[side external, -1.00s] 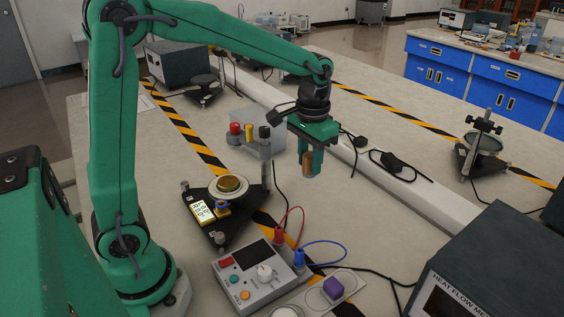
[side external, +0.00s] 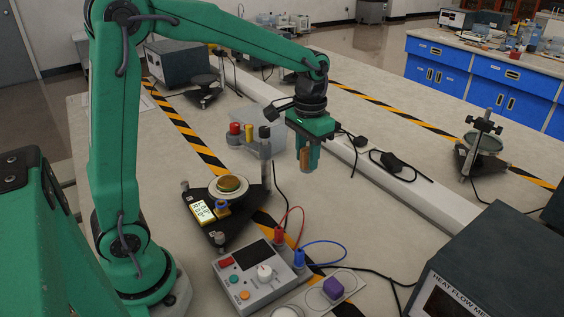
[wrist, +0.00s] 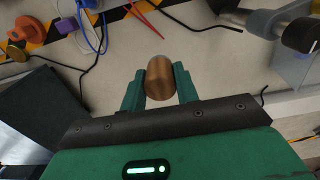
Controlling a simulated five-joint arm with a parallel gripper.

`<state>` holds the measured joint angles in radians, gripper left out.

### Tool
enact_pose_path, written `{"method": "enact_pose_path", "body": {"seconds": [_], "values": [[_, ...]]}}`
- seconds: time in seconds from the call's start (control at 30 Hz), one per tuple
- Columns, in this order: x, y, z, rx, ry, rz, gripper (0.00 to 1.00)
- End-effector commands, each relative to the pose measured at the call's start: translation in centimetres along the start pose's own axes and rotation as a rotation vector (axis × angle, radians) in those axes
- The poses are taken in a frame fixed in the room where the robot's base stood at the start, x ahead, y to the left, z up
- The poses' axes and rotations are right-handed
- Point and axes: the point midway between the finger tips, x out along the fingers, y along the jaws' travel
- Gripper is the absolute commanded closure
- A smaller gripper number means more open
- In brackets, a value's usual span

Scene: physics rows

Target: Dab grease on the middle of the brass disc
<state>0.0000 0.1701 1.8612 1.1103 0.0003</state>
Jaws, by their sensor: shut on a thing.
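The brass disc (side external: 229,183) lies on a pale round plate (side external: 242,190) on a black three-cornered base, left of centre in the side view. Its top looks darker and greenish inside a brass rim. My gripper (side external: 304,168) is shut on a copper-brown cylinder (side external: 303,160), held upright above the bench, to the right of the disc and apart from it. In the wrist view the cylinder (wrist: 159,78) sits between my two green fingers. No grease can be made out; the cylinder's lower end is too small to judge.
A holder with red, yellow and black tops (side external: 248,132) stands behind the disc. A grey post (side external: 265,155) rises beside it. A control box (side external: 258,277) with red and blue leads lies in front. A purple knob (side external: 333,287) is nearby. Bench right of my gripper is partly clear.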

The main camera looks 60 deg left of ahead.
Motion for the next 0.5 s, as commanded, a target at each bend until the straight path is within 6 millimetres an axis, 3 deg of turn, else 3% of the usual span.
{"method": "enact_pose_path", "body": {"seconds": [0.23,0.5], "values": [[-0.01,0.0,0.0,0.057,0.0,0.0,0.88],[-0.01,0.0,-0.01,0.258,0.0,0.0,0.88]]}}
